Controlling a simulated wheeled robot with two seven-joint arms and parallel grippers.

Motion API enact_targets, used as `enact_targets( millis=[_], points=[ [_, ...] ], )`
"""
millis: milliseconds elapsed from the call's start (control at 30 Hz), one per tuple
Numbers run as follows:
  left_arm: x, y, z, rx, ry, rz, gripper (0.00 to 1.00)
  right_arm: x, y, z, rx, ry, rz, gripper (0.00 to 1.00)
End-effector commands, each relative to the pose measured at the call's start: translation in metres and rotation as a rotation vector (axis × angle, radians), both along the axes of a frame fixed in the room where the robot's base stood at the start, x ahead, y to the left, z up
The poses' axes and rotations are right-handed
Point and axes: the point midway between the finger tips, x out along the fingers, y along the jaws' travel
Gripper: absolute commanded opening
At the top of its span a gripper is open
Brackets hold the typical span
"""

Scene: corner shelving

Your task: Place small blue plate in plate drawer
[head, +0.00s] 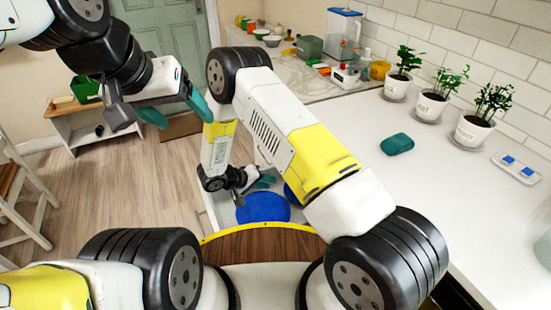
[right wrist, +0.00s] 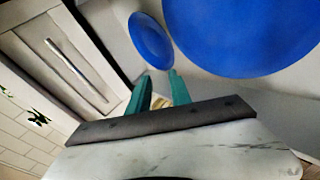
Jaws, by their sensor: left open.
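Two blue plates show in the right wrist view: a small one (right wrist: 150,38) just beyond the fingertips, and a larger one (right wrist: 245,35) to its right. In the head view, one blue plate (head: 263,208) lies low beside the counter, and another blue piece (head: 290,194) is partly hidden by my right arm. A pale open frame, perhaps the drawer (head: 226,212), surrounds them. My right gripper (head: 264,182) is by the plates, fingers apart with a gap between them; it also shows in the right wrist view (right wrist: 160,77). My left gripper (head: 178,112) is open and empty, raised above the floor.
The white counter (head: 440,200) at right holds potted plants (head: 433,95), a teal object (head: 397,144) and a socket strip (head: 518,168). A cabinet front with a handle (right wrist: 75,70) is close to the right gripper. A small shelf (head: 85,125) and a chair (head: 20,190) stand at left.

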Motion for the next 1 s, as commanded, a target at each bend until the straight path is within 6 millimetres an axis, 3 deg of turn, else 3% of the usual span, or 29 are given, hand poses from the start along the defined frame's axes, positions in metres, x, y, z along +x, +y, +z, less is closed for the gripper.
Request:
enact_targets(
  millis=[167, 467, 700, 1000],
  points=[
    [0.0, 0.0, 0.0, 0.0, 0.0, 0.0, 0.74, 0.005, -0.01, 0.037, 0.018, 0.019, -0.043, 0.25],
    [0.0, 0.0, 0.0, 0.0, 0.0, 0.0, 0.74, -0.005, -0.061, 0.158, 0.137, 0.127, -0.174, 0.25],
    [0.0, 0.0, 0.0, 0.0, 0.0, 0.0, 0.74, -0.039, -0.099, 0.241, 0.292, 0.194, -0.233, 0.25],
    [0.0, 0.0, 0.0, 0.0, 0.0, 0.0, 0.74, -0.098, -0.13, 0.324, 0.531, 0.213, -0.229, 0.25]
  ],
)
